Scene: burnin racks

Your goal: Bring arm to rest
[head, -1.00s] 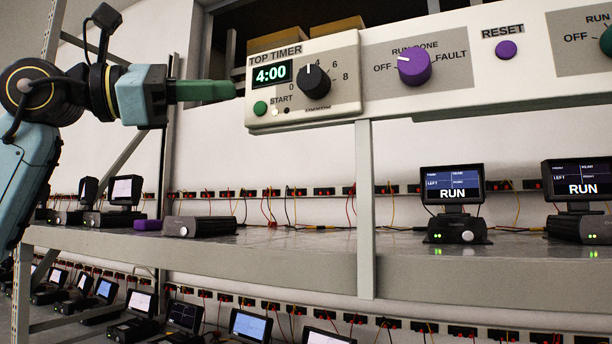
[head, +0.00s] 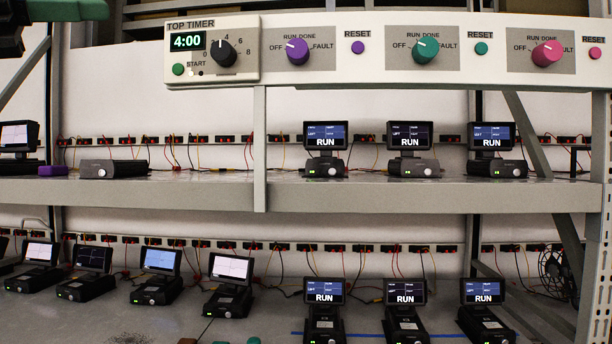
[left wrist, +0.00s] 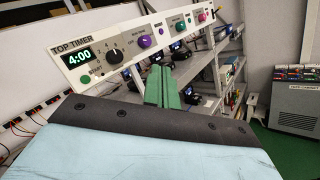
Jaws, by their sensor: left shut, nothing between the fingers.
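My left gripper shows in the left wrist view as two green fingers (left wrist: 162,88) pressed together with nothing between them. They stand in front of the top control panel in that view, apart from it as far as I can tell. In the head view only a dark green part of my left arm (head: 48,12) shows at the top left corner. The top timer (head: 212,52) reads 4:00, with a black knob and a green start button (head: 178,69). It also shows in the left wrist view (left wrist: 90,62). My right gripper is in neither view.
The upper shelf (head: 400,190) carries several devices, three with RUN screens, and a purple block (head: 52,170). The lower shelf (head: 120,315) holds more devices. Purple (head: 297,51), teal (head: 426,49) and pink (head: 546,53) knobs line the panel. A grey cabinet (left wrist: 300,107) stands right in the wrist view.

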